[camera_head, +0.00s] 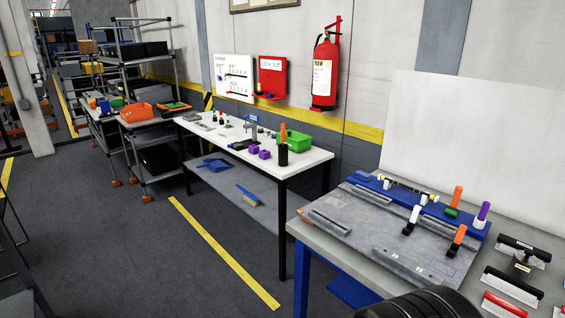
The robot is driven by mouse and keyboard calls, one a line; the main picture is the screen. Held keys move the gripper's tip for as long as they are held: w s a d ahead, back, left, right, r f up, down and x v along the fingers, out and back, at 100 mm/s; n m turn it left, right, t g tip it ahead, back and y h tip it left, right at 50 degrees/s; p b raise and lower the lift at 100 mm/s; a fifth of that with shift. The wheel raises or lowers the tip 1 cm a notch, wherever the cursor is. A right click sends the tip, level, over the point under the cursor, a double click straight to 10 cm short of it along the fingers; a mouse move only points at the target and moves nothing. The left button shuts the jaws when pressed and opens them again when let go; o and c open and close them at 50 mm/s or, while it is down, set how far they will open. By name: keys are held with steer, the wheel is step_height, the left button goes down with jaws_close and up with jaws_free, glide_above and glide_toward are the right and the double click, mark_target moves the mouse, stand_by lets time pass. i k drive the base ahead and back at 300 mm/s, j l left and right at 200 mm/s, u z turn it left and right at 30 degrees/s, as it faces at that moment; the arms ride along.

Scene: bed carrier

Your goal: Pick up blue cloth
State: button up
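A dark rounded part of my own arm shows at the bottom edge, in front of the bench. My gripper's fingers are not in view.
Scrapers (512,285) lie at right. A white table (190,122) stands beyond, with a blue dustpan (215,165) and brush (247,195) on its lower shelf. The floor at left is open.

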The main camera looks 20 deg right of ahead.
mark_target(359, 175)
steer(key=i+j+u, duration=0.3)
steer(key=i, duration=0.7)
steer(key=i+l+u, duration=0.25)
steer(key=i, duration=0.7)
steer(key=i+z, duration=0.2)
steer(key=z, duration=0.2)
steer(key=i+z, duration=0.25)
steer(key=z, duration=0.2)
steer(key=i+z, duration=0.2)
steer(key=z, duration=0.2)
steer(key=i+j+z, duration=0.2)
steer(key=z, duration=0.25)
steer(key=i+j+z, duration=0.15)
steer(key=z, duration=0.25)
steer(key=i+z, duration=0.25)
steer(key=z, duration=0.2)
steer(key=i+j+z, duration=0.15)
steer(key=z, duration=0.25)
steer(key=i+j+z, duration=0.25)
steer(key=z, duration=0.2)
steer(key=i+j+z, duration=0.3)
steer(key=z, duration=0.15)
